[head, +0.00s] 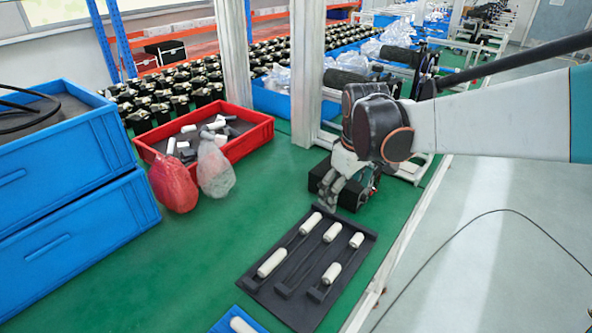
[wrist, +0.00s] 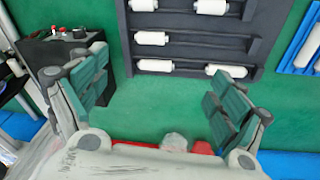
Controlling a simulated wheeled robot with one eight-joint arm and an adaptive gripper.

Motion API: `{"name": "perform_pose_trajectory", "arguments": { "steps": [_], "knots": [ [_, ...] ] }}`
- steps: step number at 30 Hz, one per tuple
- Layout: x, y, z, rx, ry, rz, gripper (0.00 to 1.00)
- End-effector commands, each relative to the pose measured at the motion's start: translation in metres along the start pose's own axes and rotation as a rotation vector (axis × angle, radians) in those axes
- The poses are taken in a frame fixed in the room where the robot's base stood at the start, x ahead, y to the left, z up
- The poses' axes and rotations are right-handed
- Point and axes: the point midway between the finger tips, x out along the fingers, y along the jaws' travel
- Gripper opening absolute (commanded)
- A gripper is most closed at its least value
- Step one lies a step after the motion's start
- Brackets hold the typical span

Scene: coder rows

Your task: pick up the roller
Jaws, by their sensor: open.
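Several white rollers lie in a dark tray (head: 290,312) on the green table, among them a left roller (head: 272,262), a far roller (head: 311,223) and a right roller (head: 356,240). The wrist view shows them above my fingers, including a middle roller (wrist: 152,38), a near-edge roller (wrist: 155,66) and another near-edge roller (wrist: 226,70). My gripper (head: 332,192) is beyond the tray's far end in the head view, apart from the rollers. In the wrist view my gripper (wrist: 158,92) has its fingers spread over bare green surface with nothing between them.
A red crate (head: 244,150) holds white and dark parts, with red and clear bags at its front. Blue crates (head: 60,225) are stacked at left. A black box (head: 352,190) stands beside my gripper. A blue tray (head: 228,321) with a white roller is nearest. Posts rise behind.

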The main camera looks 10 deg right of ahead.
Motion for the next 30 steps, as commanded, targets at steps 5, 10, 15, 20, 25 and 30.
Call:
{"name": "perform_pose_trajectory", "arguments": {
  "steps": [5,10,15,20,25,30],
  "knots": [
    [0.026,0.014,-0.024,-0.087,-0.057,-0.039,0.90],
    [0.052,0.022,-0.039,-0.160,-0.103,-0.076,0.90],
    [0.068,0.026,-0.046,-0.205,-0.128,-0.100,0.90],
    [0.080,0.027,-0.047,-0.218,-0.136,-0.107,0.90],
    [0.108,0.024,-0.043,-0.218,-0.136,-0.107,0.90],
    [0.139,0.022,-0.038,-0.218,-0.136,-0.107,0.90]
  ]
}}
